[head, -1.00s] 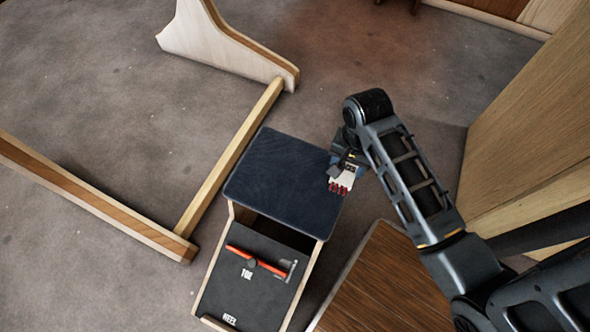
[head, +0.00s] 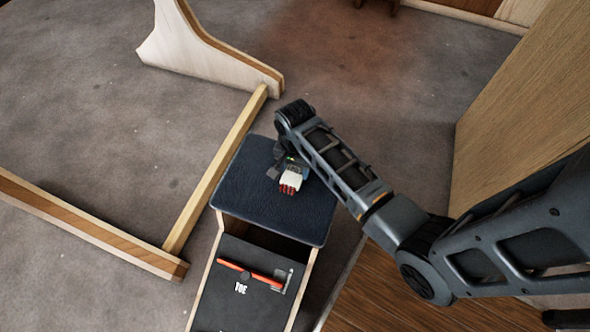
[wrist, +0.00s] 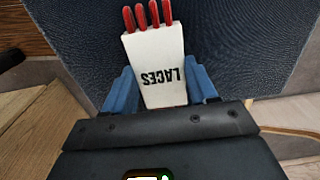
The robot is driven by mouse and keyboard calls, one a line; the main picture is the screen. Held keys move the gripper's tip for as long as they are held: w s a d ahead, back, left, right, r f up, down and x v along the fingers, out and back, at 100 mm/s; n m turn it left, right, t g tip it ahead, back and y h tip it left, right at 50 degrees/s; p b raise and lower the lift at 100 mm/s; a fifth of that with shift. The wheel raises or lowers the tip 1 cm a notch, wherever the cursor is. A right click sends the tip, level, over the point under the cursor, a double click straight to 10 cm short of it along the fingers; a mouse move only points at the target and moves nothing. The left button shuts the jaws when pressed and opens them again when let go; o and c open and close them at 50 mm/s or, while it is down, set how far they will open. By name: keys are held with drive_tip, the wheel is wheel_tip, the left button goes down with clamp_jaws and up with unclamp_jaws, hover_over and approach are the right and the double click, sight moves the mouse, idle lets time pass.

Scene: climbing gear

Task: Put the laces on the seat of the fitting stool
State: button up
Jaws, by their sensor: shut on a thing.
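The laces (wrist: 157,60) are a white card sleeve marked "LACES" with red lace ends sticking out of one end. They also show in the head view (head: 291,180). My gripper (wrist: 162,88) is shut on the sleeve, with a blue finger on each side. The fitting stool has a dark blue padded seat (head: 245,208) and a sloped black foot plate (head: 240,300) below it. In the head view the gripper and laces are over the seat, near its far right part. I cannot tell whether the laces touch the seat.
A wooden frame with a long rail (head: 217,170) lies left of the stool. A brown wooden surface (head: 385,295) is at the lower right, and a tall wooden panel (head: 510,110) stands at the right. Grey carpet (head: 90,130) is open at the left.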

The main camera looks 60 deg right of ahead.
drive_tip(key=shift+f, duration=0.55)
drive_tip(key=shift+f, duration=0.1)
drive_tip(key=o, duration=1)
